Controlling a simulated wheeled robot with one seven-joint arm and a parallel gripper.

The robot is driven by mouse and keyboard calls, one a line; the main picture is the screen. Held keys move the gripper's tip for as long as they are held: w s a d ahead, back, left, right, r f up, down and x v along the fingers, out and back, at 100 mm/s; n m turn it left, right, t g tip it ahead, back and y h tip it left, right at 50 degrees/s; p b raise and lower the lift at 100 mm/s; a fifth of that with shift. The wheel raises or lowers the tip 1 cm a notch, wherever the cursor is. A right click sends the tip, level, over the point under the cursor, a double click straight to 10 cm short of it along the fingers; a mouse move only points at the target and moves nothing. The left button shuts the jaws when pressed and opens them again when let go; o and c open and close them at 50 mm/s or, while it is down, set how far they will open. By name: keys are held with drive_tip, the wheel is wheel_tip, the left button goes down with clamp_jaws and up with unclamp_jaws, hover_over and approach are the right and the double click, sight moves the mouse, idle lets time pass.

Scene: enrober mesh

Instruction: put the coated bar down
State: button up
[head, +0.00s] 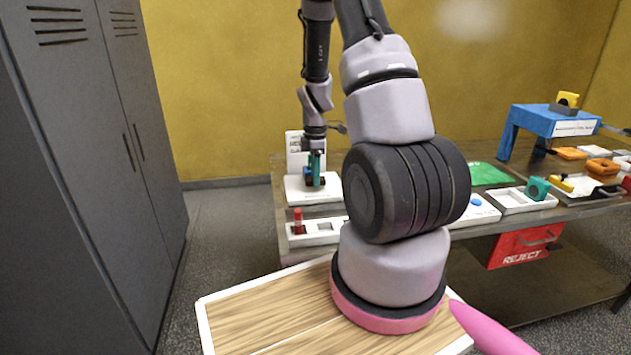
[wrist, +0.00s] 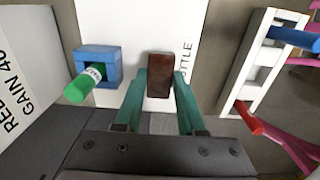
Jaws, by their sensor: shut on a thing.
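The coated bar (wrist: 160,76) is a dark brown block. In the wrist view it sits between the teal fingertips of my gripper (wrist: 161,84), which is shut on it. The bar is over a white plate (wrist: 194,30) with black lettering that my gripper partly covers. In the head view my gripper (head: 316,168) points down over the white station (head: 300,194) at the left end of the bench. I cannot tell whether the bar touches the plate.
A blue block (wrist: 112,57) with a green cylinder (wrist: 84,86) stands close left of the bar in the wrist view. A white rack (wrist: 240,82) with red and blue pegs lies to the right. A blue stand (head: 540,121) and a red REJECT bin (head: 520,245) are farther right.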

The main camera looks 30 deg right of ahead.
drive_tip(key=shift+f, duration=0.95)
drive_tip(key=o, duration=1)
drive_tip(key=shift+f, duration=0.15)
drive_tip(key=s+a+r+m+t, duration=0.1)
drive_tip(key=s+a+r+m, duration=0.15)
drive_tip(key=r, duration=0.75)
drive_tip(key=s+a+r+m+t, duration=0.1)
drive_tip(key=s+a+r+m, duration=0.15)
drive_tip(key=r, duration=0.65)
drive_tip(key=s+a+r+m+t, duration=0.2)
drive_tip(key=r+m, duration=0.2)
drive_tip(key=r, duration=0.6)
drive_tip(key=s+a+r+m+t, duration=0.1)
drive_tip(key=s+a+r+m, duration=0.1)
drive_tip(key=s+m, duration=0.1)
drive_tip(key=s+a+r+m+t+y, duration=0.1)
drive_tip(key=s+a+r+m, duration=0.1)
drive_tip(key=s, duration=0.3)
drive_tip(key=s+a+r+m+t+y, duration=0.1)
drive_tip(key=s+a+r+m, duration=0.1)
drive_tip(key=s+r+m, duration=0.2)
drive_tip(key=shift+s+a+r+m, duration=0.2)
drive_tip(key=shift+s+m, duration=0.15)
drive_tip(key=shift+m, duration=0.15)
